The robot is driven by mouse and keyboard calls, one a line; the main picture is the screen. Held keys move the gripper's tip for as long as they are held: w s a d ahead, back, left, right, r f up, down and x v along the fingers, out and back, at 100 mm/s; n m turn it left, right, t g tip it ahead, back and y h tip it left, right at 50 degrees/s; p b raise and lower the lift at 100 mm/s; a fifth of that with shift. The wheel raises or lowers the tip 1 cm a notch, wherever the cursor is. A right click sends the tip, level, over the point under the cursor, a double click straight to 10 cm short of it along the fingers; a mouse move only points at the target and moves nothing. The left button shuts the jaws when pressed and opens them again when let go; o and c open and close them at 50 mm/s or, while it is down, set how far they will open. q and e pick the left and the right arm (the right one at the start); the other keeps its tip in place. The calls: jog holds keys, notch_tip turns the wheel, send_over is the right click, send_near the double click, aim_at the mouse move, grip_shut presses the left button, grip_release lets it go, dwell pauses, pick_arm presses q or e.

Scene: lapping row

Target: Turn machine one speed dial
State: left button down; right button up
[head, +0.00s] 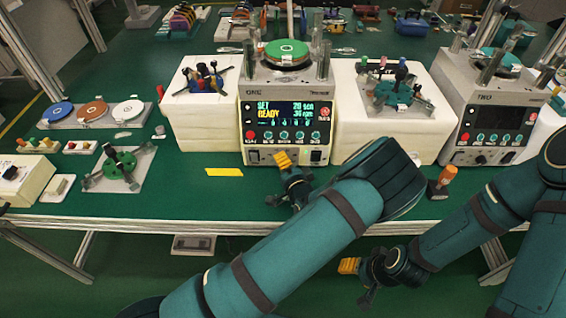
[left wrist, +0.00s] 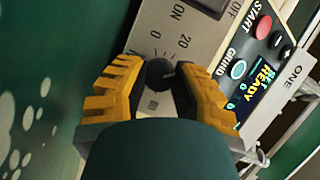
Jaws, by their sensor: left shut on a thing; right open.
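Machine one (head: 287,115) stands at the middle of the bench, its screen reading SET and READY. Its black speed dial (left wrist: 160,74) shows in the left wrist view, beside a printed scale with 0 and 20. My left gripper (head: 283,160) is at the lower front of the machine, its yellow fingers (left wrist: 162,90) shut on the dial from both sides. In the head view the dial is hidden behind the fingers. My right gripper (head: 349,265) is open and empty, low in front of the bench edge.
White blocks with fixtures (head: 195,120) (head: 385,130) flank machine one closely. Machine two (head: 490,110) stands at the right. An orange-topped bottle (head: 446,178) and a yellow label (head: 224,172) are near the front edge. A fixture plate (head: 118,170) lies at the left.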

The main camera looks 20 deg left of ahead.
pick_arm(q)
jog(key=m+y+b, duration=0.1)
jog(key=m, duration=0.2)
jog(key=shift+f+t, duration=0.1)
jog(key=shift+t, duration=0.3)
jog(key=shift+a+m+t+y+b, duration=0.1)
jog(key=shift+m+t+y+b, duration=0.35)
jog(key=shift+m, duration=0.75)
jog(key=c, duration=0.7)
grip_release()
